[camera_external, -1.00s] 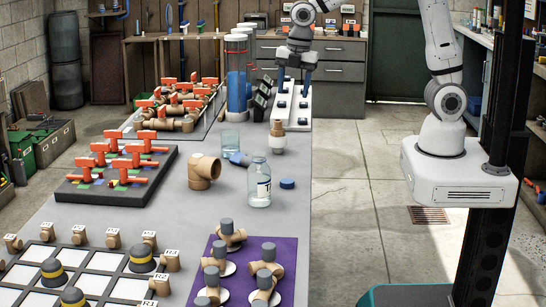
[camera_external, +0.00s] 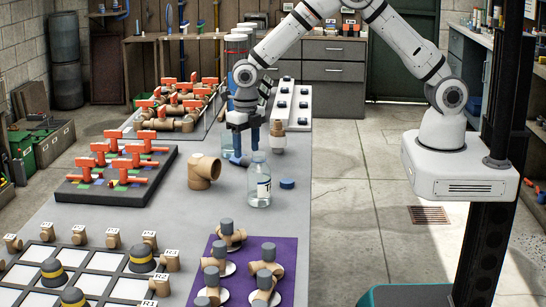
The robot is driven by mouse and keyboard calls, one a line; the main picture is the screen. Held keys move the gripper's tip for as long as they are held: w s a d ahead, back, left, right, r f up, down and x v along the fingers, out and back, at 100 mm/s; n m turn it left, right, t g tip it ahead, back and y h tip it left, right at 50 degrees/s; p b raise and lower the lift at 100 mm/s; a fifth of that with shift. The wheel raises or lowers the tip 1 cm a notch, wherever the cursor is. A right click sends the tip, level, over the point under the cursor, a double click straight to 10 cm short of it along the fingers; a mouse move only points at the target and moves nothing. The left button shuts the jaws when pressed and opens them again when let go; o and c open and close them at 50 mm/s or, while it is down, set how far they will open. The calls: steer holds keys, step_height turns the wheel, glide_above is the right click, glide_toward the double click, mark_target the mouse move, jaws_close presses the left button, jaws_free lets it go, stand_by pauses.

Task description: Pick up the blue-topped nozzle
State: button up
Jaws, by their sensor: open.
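A small blue piece (camera_external: 241,161), which looks like the blue-topped nozzle, lies on the grey table between the tan pipe elbow and the clear bottle. Its lower body and exact shape are too small to tell. My gripper (camera_external: 246,152) points down right over it, with its two blue fingers apart and nothing visibly held. The fingers hide part of the piece. I cannot tell whether they touch it.
A clear labelled bottle (camera_external: 259,182) stands close in front of my gripper, with a loose blue cap (camera_external: 287,184) to its right. A tan pipe elbow (camera_external: 203,171) is at the left. A tan fitting (camera_external: 278,137) stands to the right.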

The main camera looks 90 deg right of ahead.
mark_target(247, 157)
steer(key=f, duration=0.3)
steer(key=shift+s+a+f+p, duration=0.1)
steer(key=shift+a+f+p, duration=0.1)
steer(key=shift+f+p, duration=0.15)
steer(key=shift+r, duration=0.1)
steer(key=c, duration=1.1)
